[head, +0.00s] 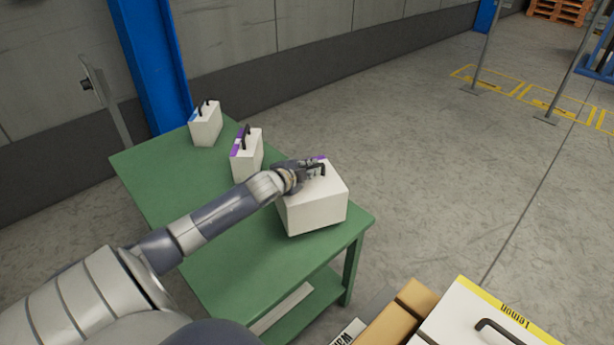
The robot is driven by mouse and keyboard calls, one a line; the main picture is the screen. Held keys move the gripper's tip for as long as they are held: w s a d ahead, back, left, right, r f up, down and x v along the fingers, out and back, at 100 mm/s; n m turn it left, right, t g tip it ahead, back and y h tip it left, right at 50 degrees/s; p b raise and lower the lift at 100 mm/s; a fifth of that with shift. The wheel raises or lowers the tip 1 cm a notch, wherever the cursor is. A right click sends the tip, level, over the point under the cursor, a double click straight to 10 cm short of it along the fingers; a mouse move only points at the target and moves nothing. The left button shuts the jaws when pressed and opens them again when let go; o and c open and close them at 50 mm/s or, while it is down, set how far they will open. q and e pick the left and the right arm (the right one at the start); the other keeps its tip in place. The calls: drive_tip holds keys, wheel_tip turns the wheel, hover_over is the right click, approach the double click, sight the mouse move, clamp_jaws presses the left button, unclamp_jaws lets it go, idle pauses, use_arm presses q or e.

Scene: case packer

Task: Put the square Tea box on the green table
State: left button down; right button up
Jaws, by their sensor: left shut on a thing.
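A large white box (313,207) with a black top handle and a purple strip is at the right end of the green table (215,255). I take it as the square Tea box, but no label on it can be read. My left gripper (316,171) is shut on its handle, reaching over from the left. The box looks upright and slightly turned. I cannot tell whether its base touches the tabletop or hovers just above it. My right gripper is not in view.
Two narrower white boxes with handles stand on the table, one with purple (247,156) and one with blue (205,125). A yellow-edged Lemon box (480,325) and cardboard cartons (395,318) are at the bottom right. A blue column (155,65) rises behind the table.

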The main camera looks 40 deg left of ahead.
use_arm(q)
drive_tip(key=shift+w+a+r, duration=0.2)
drive_tip(key=shift+w+a, duration=0.05)
drive_tip(key=shift+f, duration=1.7)
drive_tip(key=c, duration=2)
unclamp_jaws()
drive_tip(key=shift+s+f, duration=0.1)
drive_tip(key=shift+f, duration=0.2)
drive_tip(key=shift+c, duration=0.2)
drive_tip(key=o, duration=0.4)
drive_tip(key=shift+d, duration=0.1)
drive_tip(key=shift+r, duration=0.1)
drive_tip(key=shift+p+v, duration=0.5)
drive_tip(key=shift+v, duration=5.55)
